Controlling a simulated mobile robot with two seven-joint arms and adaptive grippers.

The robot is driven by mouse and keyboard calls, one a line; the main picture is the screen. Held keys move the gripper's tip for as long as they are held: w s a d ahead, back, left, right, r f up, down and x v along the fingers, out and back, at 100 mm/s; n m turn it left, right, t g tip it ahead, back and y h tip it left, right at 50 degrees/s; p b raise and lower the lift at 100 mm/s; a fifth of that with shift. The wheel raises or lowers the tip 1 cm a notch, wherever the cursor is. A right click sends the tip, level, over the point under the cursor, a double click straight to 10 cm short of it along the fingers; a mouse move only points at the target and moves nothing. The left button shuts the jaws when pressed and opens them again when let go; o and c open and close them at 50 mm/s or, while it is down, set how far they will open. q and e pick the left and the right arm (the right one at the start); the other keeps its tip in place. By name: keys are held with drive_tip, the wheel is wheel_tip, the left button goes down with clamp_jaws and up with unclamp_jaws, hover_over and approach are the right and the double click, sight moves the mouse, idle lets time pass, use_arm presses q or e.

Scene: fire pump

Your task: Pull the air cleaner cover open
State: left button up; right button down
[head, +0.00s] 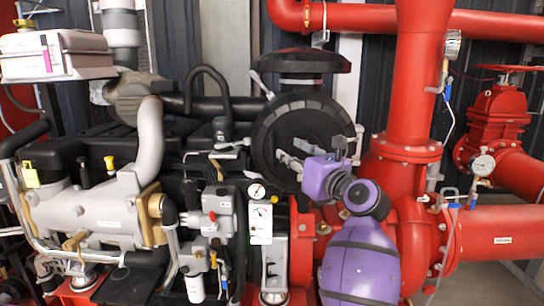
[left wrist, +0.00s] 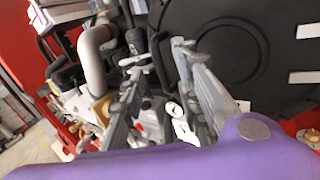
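The air cleaner cover (head: 298,118) is a large black round disc at the middle of the head view. It looks closed on its housing. In the left wrist view the cover (left wrist: 250,45) fills the upper right, with pale clips at its edge. My left gripper (head: 284,158) is in front of the lower part of the cover and hides some of it. In the left wrist view the two grey fingers of the gripper (left wrist: 158,60) stand apart with nothing visibly held between them. Contact with the cover cannot be told. My right gripper is in neither view.
A grey and black engine (head: 110,215) with pipes and hoses fills the left. A small gauge panel (head: 260,215) stands below the cover. Thick red pipes (head: 410,85) and a red valve (head: 497,115) stand on the right. Little free room shows around the cover.

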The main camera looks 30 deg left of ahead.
sight(273, 151)
use_arm(q)
drive_tip(key=shift+n+g, duration=0.3)
drive_tip(key=shift+n, duration=0.3)
drive_tip(key=x, duration=0.3)
drive_tip(key=f+p+x, duration=0.1)
drive_tip(key=x, duration=0.2)
drive_tip(key=shift+a+f, duration=0.2)
drive_tip(key=shift+a, duration=0.25)
drive_tip(key=shift+w+a+f, duration=0.15)
drive_tip(key=shift+w+a, duration=0.15)
drive_tip(key=shift+a, duration=0.2)
clamp_jaws()
